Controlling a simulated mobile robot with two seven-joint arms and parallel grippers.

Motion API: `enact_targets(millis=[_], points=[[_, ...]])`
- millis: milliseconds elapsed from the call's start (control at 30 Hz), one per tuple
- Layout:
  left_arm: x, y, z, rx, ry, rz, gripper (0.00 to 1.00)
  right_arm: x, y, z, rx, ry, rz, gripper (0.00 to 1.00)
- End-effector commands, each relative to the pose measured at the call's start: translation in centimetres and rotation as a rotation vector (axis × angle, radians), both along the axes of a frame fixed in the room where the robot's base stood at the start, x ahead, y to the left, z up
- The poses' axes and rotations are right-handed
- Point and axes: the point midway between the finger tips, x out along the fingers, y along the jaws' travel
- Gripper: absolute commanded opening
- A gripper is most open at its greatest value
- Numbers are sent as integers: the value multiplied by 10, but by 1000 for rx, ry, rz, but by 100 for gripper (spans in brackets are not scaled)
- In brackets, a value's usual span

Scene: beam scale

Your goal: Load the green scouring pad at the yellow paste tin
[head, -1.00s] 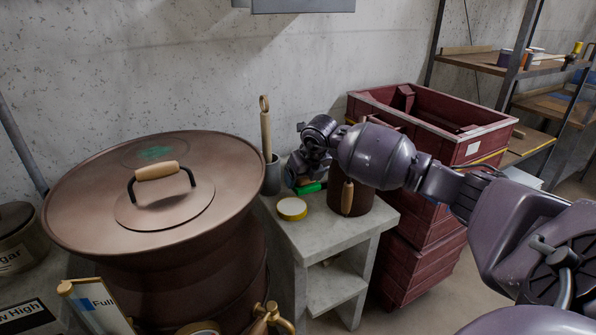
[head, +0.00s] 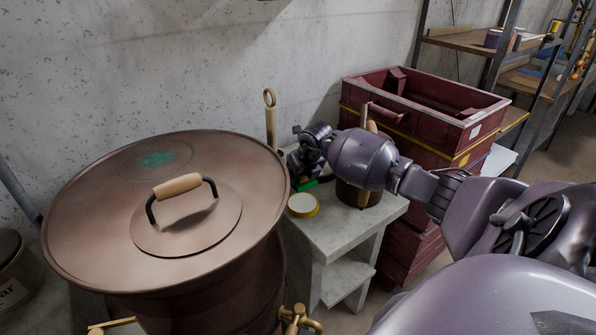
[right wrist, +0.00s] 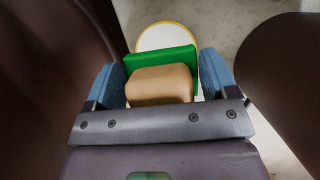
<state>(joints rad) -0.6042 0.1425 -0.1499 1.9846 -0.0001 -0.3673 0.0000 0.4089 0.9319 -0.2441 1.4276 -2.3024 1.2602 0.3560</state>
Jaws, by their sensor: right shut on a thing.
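The green scouring pad (right wrist: 160,57) has a tan grip block (right wrist: 160,85). My right gripper (right wrist: 162,78) is shut on this block, with a blue finger on each side. The yellow paste tin (right wrist: 168,36) is a low round tin with a yellow rim and pale top, just beyond the pad. The pad overlaps its near part in the right wrist view; I cannot tell whether they touch. In the head view the tin (head: 303,206) sits on a grey stand (head: 345,232), and a green edge of the pad (head: 316,184) shows behind it. My left gripper is not in view.
A big copper vessel with a handled lid (head: 100,235) stands left of the stand. A brown pot (head: 347,194) stands close to my right wrist, and an upright wooden handle (head: 270,125) rises behind. Red crates (head: 440,125) and shelves (head: 470,42) are at the right.

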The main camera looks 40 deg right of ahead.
Motion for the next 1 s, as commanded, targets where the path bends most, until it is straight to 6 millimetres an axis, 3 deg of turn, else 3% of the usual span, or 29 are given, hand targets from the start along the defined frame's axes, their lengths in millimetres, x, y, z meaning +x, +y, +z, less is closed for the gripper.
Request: enact_targets(millis=[267, 533, 800, 1000], points=[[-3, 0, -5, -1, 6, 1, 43, -1, -1, -9, 1, 2, -1, 60], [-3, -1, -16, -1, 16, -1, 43, -1, -1, -32, 0, 4, 0, 60], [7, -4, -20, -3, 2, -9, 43, -1, -1, -56, 1, 4, 0, 60], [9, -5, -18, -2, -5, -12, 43, -1, -1, -61, -2, 1, 0, 60]])
